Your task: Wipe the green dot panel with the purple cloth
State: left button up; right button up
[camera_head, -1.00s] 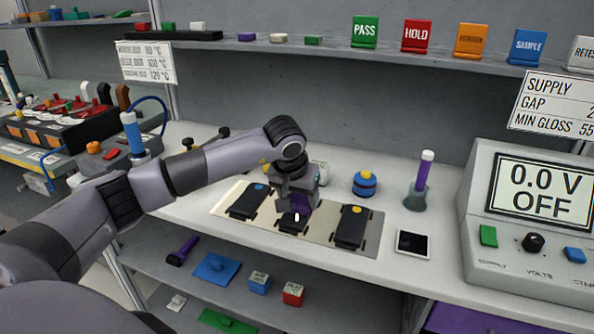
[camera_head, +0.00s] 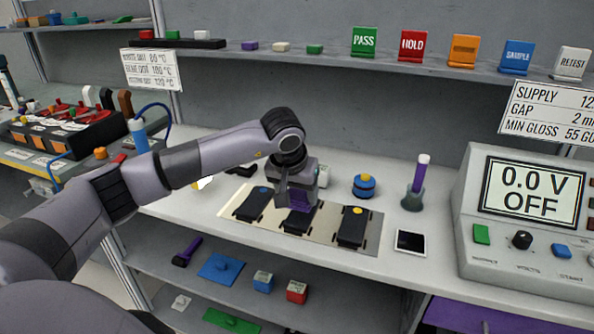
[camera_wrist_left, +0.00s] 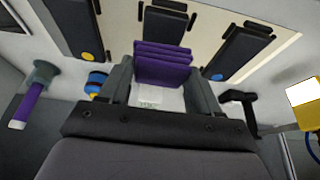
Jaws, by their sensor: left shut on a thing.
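My left gripper (camera_head: 298,190) is shut on the purple cloth (camera_head: 301,199), a folded block. The cloth also shows between the fingers (camera_wrist_left: 160,88) in the left wrist view (camera_wrist_left: 163,62). It is over the middle black panel (camera_head: 300,218); I cannot tell whether it touches. The middle panel's dot is hidden, so I cannot confirm it is green. The panel with a blue dot (camera_head: 252,205) lies to its left and the panel with a yellow dot (camera_head: 352,228) to its right. All three lie on a beige mat (camera_head: 322,238). My right gripper is not in view.
A blue jar with a yellow knob (camera_head: 364,187) and a purple-handled tool in a grey holder (camera_head: 412,198) stand behind right. A black-and-white tile (camera_head: 410,241) lies right of the mat. The supply box (camera_head: 525,215) bounds the right side; a shelf (camera_head: 400,65) runs above.

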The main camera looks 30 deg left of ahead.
pick_arm(q)
jog(key=shift+r+p, duration=0.95)
jog(key=shift+r, duration=0.8)
